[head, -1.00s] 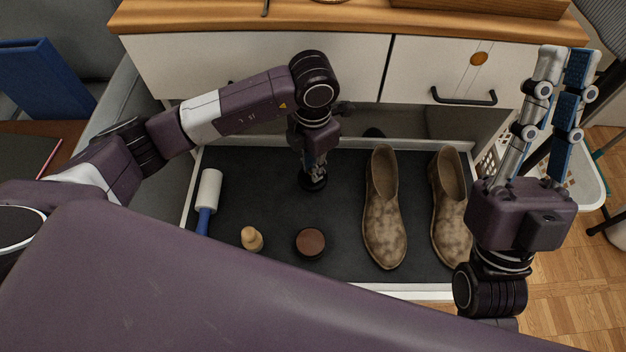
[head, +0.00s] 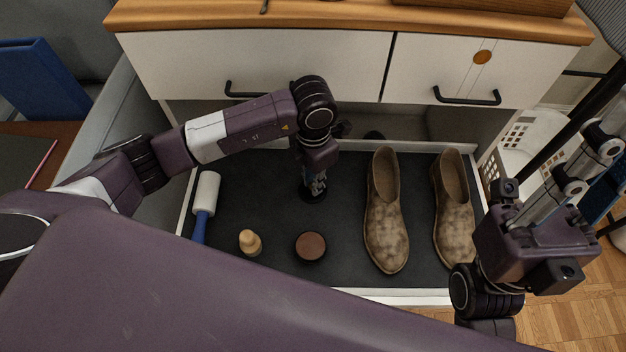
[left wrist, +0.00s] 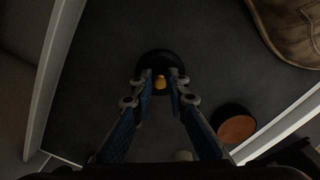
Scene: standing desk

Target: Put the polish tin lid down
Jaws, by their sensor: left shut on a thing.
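The polish tin lid (left wrist: 152,63) is a black disc with a yellow mark. My left gripper (left wrist: 160,84) is shut on it in the left wrist view. In the head view the lid (head: 313,196) shows as a dark disc under my left gripper (head: 314,186), low over or on the dark drawer floor; I cannot tell if it touches. The open polish tin (head: 310,246), with brown polish, stands nearer me and also shows in the left wrist view (left wrist: 235,126). My right gripper (head: 606,165) is at the right edge, empty, its fingers partly cut off.
The drawer (head: 340,283) also holds a white roller with a blue handle (head: 205,205), a small wooden piece (head: 250,242) and two brown shoes (head: 385,215) on the right. Bare floor lies left of the lid. A white basket (head: 530,135) stands right of the drawer.

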